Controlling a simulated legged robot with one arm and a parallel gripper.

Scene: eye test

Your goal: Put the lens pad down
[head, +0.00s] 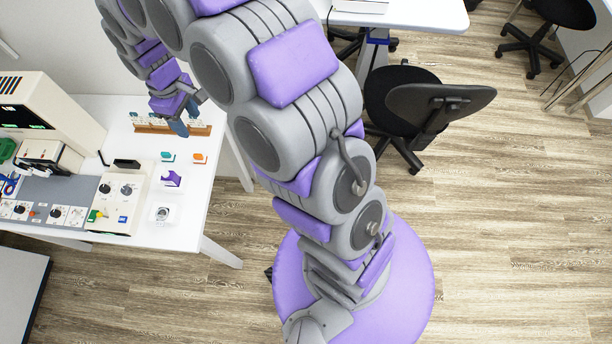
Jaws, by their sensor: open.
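My gripper (182,122) is at the upper left, over the back of the white table (222,165). Its blue-grey fingertips point down near a wooden rack (150,128). The jaws are open; I see nothing clearly held between them. I cannot tell for sure which item is the lens pad. Small candidates lie on the table in front of the rack: a teal piece (168,156), an orange piece (200,158), a purple piece (171,179) on a white square, and a white square with a dark round mark (162,213).
A beige instrument (60,105) and a control panel with knobs (118,195) fill the table's left. Small dark objects (127,163) lie beside the panel. A black chair (385,95) stands right of my arm, another (545,25) farther back. The wooden floor (520,220) at right is clear.

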